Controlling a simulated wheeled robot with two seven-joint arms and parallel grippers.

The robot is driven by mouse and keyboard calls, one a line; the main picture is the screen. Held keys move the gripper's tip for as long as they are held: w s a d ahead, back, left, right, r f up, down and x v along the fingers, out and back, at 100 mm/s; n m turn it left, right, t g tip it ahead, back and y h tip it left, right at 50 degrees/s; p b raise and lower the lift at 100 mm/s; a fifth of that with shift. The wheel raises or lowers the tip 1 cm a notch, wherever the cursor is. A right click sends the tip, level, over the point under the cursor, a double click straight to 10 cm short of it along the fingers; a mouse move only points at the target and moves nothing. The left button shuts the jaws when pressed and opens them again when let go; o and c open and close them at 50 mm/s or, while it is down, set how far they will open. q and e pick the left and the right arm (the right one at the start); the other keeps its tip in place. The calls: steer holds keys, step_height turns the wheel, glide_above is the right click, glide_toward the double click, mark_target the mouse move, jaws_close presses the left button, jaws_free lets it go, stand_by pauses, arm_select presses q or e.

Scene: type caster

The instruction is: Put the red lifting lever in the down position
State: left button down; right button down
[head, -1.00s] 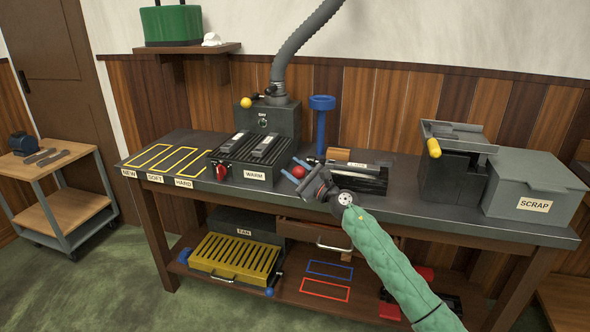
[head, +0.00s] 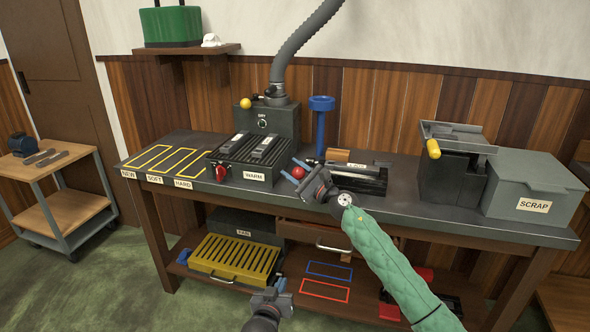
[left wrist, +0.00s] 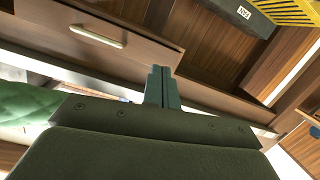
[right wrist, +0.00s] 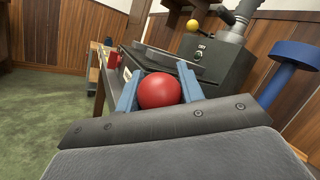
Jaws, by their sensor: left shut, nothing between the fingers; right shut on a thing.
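The red ball knob (head: 299,172) of the lifting lever is at the left end of the black device (head: 372,187) on the bench. My right gripper (head: 296,171) is shut on this knob, with a blue finger on each side. The right wrist view shows the red ball (right wrist: 160,90) between the fingers (right wrist: 158,88). The lever's arm is hidden, so I cannot tell its angle. My left gripper (head: 280,285) is low in front of the bench. In the left wrist view its fingers (left wrist: 162,72) are together and empty.
The WARM box (head: 245,158) with a red knob (head: 221,172) stands left of the lever. A blue post (head: 320,125) stands behind it. The yellow slatted basket (head: 235,260) and a drawer (head: 315,236) are below the bench top. A SCRAP box (head: 540,190) is at right.

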arm_select(q)
steer(key=w+r+t, duration=0.1)
steer(key=w+r, duration=0.1)
steer(key=r, duration=0.3)
steer(key=w+d+r+t, duration=0.1)
steer(key=w+r, duration=0.1)
steer(key=r, duration=0.4)
steer(key=w+r+t, duration=0.1)
steer(key=w+r, duration=0.2)
steer(key=r, duration=0.2)
step_height(320, 180, up, 17)
steer(key=t, duration=0.2)
glide_above(295, 169)
steer(key=s, duration=0.1)
steer(key=shift+h, duration=0.4)
steer(key=shift+s+f, duration=0.15)
steer(key=shift+f, duration=0.85)
steer(key=shift+s+f, duration=0.15)
steer(key=shift+f, duration=0.85)
